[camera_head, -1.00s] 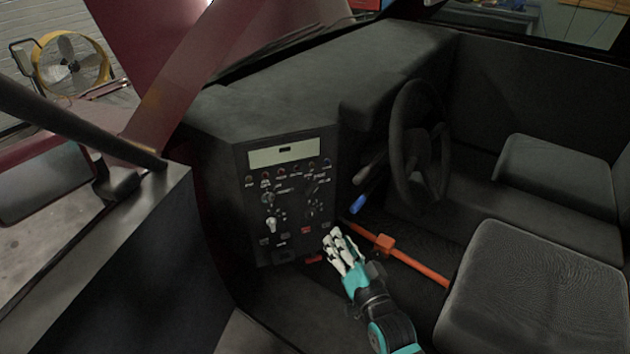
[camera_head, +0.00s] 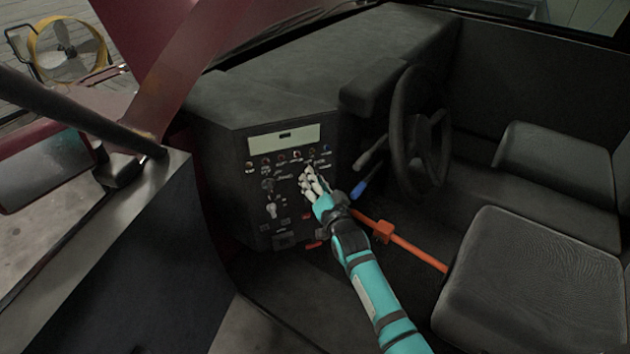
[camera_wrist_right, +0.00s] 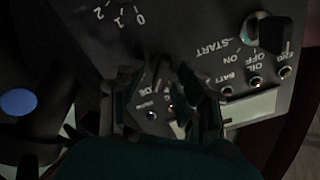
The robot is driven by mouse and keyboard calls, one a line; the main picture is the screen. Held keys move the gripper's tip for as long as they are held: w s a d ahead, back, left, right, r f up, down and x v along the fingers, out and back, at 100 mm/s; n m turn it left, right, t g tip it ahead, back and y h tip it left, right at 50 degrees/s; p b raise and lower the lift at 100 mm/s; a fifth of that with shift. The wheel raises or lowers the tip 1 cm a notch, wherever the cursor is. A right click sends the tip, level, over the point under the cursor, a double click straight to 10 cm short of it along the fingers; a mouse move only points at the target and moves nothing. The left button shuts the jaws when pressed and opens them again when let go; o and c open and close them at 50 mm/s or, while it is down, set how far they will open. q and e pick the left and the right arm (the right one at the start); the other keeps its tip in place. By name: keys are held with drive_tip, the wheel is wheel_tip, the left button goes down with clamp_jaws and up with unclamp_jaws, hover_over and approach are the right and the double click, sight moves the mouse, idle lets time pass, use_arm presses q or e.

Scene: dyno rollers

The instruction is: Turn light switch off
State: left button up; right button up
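The dark control panel (camera_head: 250,215) carries a light display strip, a row of small coloured lamps and rotary switches. My right gripper (camera_head: 310,180) is at the upper right part of the panel, in front of the rotary switch there, and hides it. In the right wrist view my right gripper (camera_wrist_right: 160,75) has its dark fingers spread at the panel beside the printed marks 0, 1 and 2. The switch between or behind the fingers is too dark to make out, so its position and any contact are unclear. My left gripper is not in view.
Another rotary knob (camera_head: 268,185) and a pale knob (camera_head: 272,210) sit left of the gripper on the panel. A steering wheel (camera_head: 420,135), a blue-tipped lever (camera_head: 358,190) and an orange lever (camera_head: 415,258) stand to the right. A seat (camera_head: 530,285) fills the lower right.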

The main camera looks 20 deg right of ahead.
drive_tip(key=shift+w, duration=0.1)
clamp_jaws()
idle(0.5)
drive_tip(key=shift+a+n+p, duration=0.15)
drive_tip(key=shift+n+p, duration=0.6)
drive_tip(key=shift+n, duration=3.25)
unclamp_jaws()
